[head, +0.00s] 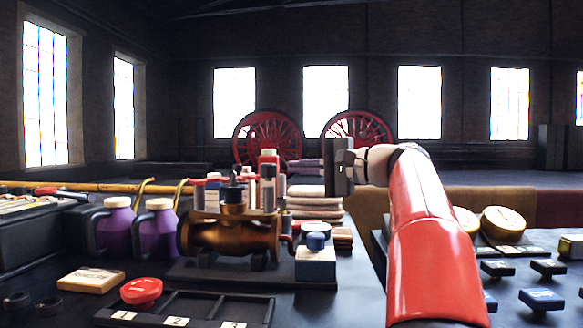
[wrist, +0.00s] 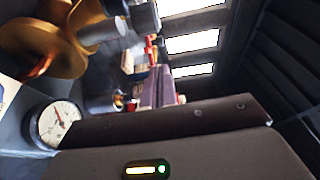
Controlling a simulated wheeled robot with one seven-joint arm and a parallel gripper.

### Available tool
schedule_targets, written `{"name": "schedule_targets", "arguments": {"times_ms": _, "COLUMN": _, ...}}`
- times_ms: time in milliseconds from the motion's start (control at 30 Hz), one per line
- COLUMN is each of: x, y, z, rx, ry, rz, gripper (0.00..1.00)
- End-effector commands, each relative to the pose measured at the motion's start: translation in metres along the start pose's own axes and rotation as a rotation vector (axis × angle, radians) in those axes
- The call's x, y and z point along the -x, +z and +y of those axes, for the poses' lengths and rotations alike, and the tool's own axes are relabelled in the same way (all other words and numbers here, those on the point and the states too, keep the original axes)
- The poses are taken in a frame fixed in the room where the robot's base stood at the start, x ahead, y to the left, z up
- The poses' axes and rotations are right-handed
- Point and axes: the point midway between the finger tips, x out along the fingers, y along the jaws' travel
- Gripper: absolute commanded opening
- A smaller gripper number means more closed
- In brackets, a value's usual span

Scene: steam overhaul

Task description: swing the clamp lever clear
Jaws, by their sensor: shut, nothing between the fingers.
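A bronze valve body (head: 232,238) lies on a dark base plate (head: 215,272) on the bench. Upright grey and red clamp parts (head: 268,180) stand over its right side; I cannot tell for sure which one is the clamp lever. My gripper (head: 296,166) reaches in from the right, level with the tops of these parts, its lilac fingers pointing left. The fingers are together and empty. They look close to the red-topped part, but I cannot tell whether they touch it. In the wrist view the closed fingers (wrist: 158,88) show at the middle, with bronze metal (wrist: 45,45) at upper left.
Two purple jugs (head: 160,228) stand left of the valve. A blue-topped block (head: 316,262) sits at its right. A red knob (head: 141,291) and a dark slotted tray (head: 190,308) lie in front. Folded cloths (head: 316,202) lie behind. A white dial gauge (wrist: 57,124) shows in the wrist view.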

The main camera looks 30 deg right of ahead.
Motion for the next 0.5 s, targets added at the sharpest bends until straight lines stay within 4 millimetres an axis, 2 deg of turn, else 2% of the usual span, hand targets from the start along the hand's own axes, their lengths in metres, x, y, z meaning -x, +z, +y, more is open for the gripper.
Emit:
{"name": "schedule_targets", "arguments": {"times_ms": 300, "x": -0.07, "y": 0.001, "z": -0.001, "rx": -0.001, "ry": 0.001, "rz": -0.005, "gripper": 0.0}}
{"name": "schedule_targets", "arguments": {"times_ms": 500, "x": -0.102, "y": 0.001, "z": -0.001, "rx": 0.0, "ry": 0.001, "rz": -0.003, "gripper": 0.0}}
